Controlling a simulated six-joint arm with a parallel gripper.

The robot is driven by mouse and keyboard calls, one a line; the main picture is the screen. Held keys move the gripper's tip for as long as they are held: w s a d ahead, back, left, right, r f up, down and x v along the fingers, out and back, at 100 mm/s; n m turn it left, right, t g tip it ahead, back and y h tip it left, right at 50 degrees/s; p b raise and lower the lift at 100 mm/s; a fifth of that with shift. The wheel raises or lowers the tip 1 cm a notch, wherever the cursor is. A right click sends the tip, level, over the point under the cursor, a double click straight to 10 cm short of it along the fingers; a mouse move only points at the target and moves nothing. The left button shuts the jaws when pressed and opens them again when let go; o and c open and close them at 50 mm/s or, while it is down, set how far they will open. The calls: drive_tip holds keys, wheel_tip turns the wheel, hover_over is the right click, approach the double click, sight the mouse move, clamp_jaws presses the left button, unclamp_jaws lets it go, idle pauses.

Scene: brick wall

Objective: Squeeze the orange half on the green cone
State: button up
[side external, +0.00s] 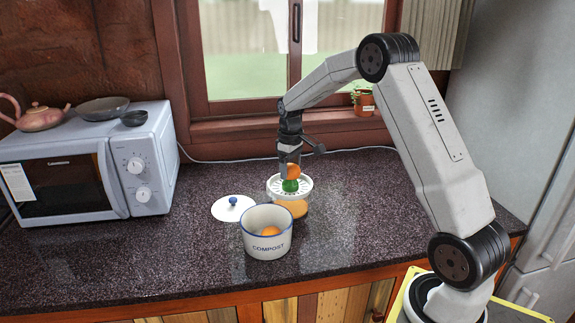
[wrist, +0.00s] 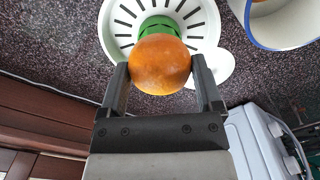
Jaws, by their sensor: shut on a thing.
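My gripper (wrist: 160,88) is shut on an orange half (wrist: 160,62), held between its two fingers with the rounded peel facing the wrist camera. The orange half also shows in the side view (side external: 294,170), right above the green cone (side external: 290,186). The green cone (wrist: 158,26) stands in the middle of a white slotted juicer dish (wrist: 206,38), partly hidden behind the orange half in the wrist view. I cannot tell whether the orange half touches the cone.
A white compost pot (side external: 267,246) with an orange piece (side external: 270,231) inside stands just in front of the juicer. Its lid (side external: 232,208) lies on the counter to the left. A microwave (side external: 85,165) stands farther left. The counter to the right is clear.

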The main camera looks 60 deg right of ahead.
idle(0.3)
drive_tip(key=shift+f+n, duration=0.2)
drive_tip(key=shift+n, duration=1.5)
drive_tip(key=shift+n, duration=0.3)
drive_tip(key=shift+n, duration=1.5)
drive_tip(key=shift+r, duration=0.1)
drive_tip(key=shift+m, duration=1.8)
drive_tip(key=shift+f, duration=0.2)
